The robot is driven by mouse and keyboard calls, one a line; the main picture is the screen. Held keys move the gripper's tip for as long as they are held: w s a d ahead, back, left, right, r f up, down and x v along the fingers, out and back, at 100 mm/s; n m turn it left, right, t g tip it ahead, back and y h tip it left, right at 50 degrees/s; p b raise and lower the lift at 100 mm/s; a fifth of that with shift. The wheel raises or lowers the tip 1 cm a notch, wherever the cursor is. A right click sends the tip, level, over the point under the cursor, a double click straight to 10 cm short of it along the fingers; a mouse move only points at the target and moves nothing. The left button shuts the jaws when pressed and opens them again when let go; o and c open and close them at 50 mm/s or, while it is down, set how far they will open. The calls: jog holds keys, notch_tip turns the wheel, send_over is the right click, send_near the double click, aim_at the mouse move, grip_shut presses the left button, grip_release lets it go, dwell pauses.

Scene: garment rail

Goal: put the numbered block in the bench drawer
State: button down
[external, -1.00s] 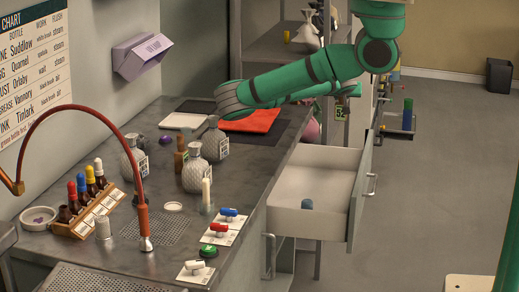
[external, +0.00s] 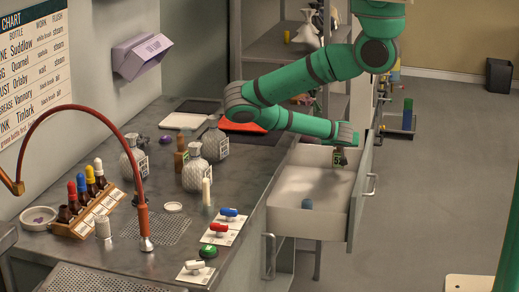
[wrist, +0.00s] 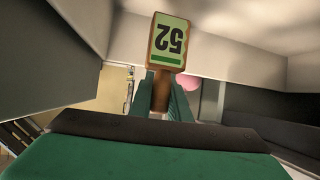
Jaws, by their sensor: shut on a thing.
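The numbered block (external: 338,158) has a green face marked 52 and a brown edge. It shows large in the wrist view (wrist: 169,42), where the number appears upside down. My gripper (wrist: 162,95) is shut on the block's brown stem. In the external view my gripper (external: 340,148) points down over the far part of the open bench drawer (external: 283,222), with the block at its tip. The drawer is pulled out, and its pale walls surround the block in the wrist view. I cannot tell whether the block touches the drawer floor.
The bench (external: 245,200) to the left carries bottles, a red cloth (external: 245,127) and valves.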

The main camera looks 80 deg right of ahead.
jog(key=shift+f, duration=2.15)
jog(key=shift+f, duration=0.1)
jog(key=c, duration=1.7)
grip_release()
jog(key=shift+o, duration=0.2)
jog(key=shift+a+r, duration=0.1)
jog(key=shift+r, duration=0.1)
jog(key=v, duration=1.1)
jog(key=shift+a, duration=0.35)
jog(key=shift+r, duration=0.15)
